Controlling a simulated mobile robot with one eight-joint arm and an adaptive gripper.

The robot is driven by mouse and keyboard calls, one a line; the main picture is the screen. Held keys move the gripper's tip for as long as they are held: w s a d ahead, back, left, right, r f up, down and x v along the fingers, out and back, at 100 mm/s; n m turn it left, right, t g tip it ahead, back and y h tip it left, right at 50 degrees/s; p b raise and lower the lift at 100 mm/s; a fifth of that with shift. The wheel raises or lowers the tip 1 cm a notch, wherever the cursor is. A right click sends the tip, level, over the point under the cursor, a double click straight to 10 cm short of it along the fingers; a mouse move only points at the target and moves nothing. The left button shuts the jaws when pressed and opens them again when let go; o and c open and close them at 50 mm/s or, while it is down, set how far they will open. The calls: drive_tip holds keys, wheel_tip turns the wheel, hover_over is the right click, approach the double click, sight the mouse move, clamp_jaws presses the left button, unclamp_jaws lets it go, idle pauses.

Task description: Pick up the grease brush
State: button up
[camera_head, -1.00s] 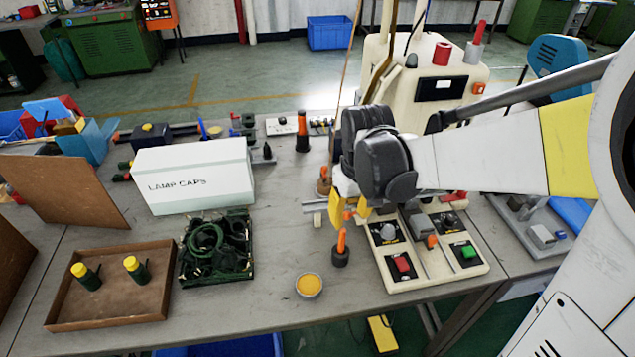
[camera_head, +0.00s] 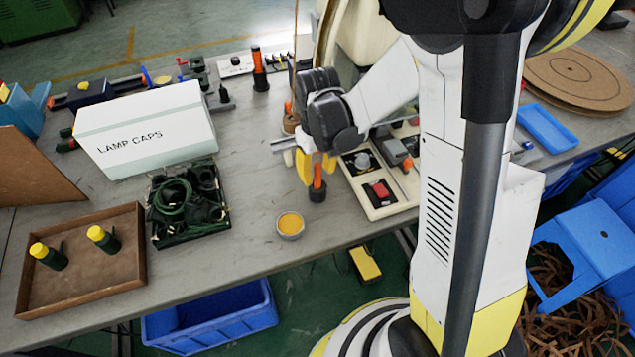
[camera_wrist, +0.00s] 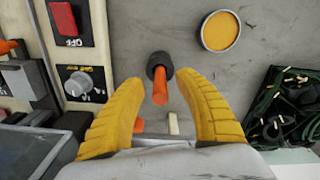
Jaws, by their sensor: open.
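The likely grease brush, an orange handle (camera_head: 317,175) standing upright in a dark round holder (camera_head: 317,194), is on the table left of the control panel. My gripper (camera_head: 316,170) is open, its yellow fingers pointing down around the handle's upper part. In the wrist view, the orange handle (camera_wrist: 160,93) and its dark holder (camera_wrist: 159,65) show between the spread fingers of my gripper (camera_wrist: 161,80), with gaps on both sides. I cannot see any bristles.
A bowl of yellow grease (camera_head: 290,225) stands in front of the brush. A switch panel (camera_head: 382,205) is close on the right. A black crate of cables (camera_head: 154,235), a wooden tray (camera_head: 80,315) and a lamp caps box (camera_head: 150,160) lie left. Bare table separates crate and bowl.

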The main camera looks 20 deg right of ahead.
wheel_tip(320, 180, down, 2)
drive_tip(key=shift+f, duration=0.1)
drive_tip(key=shift+r, duration=0.2)
drive_tip(key=shift+c, duration=0.2)
clamp_jaws()
wheel_tip(320, 180, up, 4)
drive_tip(key=shift+r+p, duration=0.2)
drive_tip(key=shift+p, duration=0.9)
drive_tip(key=s+d+r+p, duration=0.3)
drive_tip(key=d+r, duration=0.3)
drive_tip(key=d, duration=0.5)
drive_tip(key=shift+r+p, duration=0.3)
drive_tip(key=shift+p, duration=0.1)
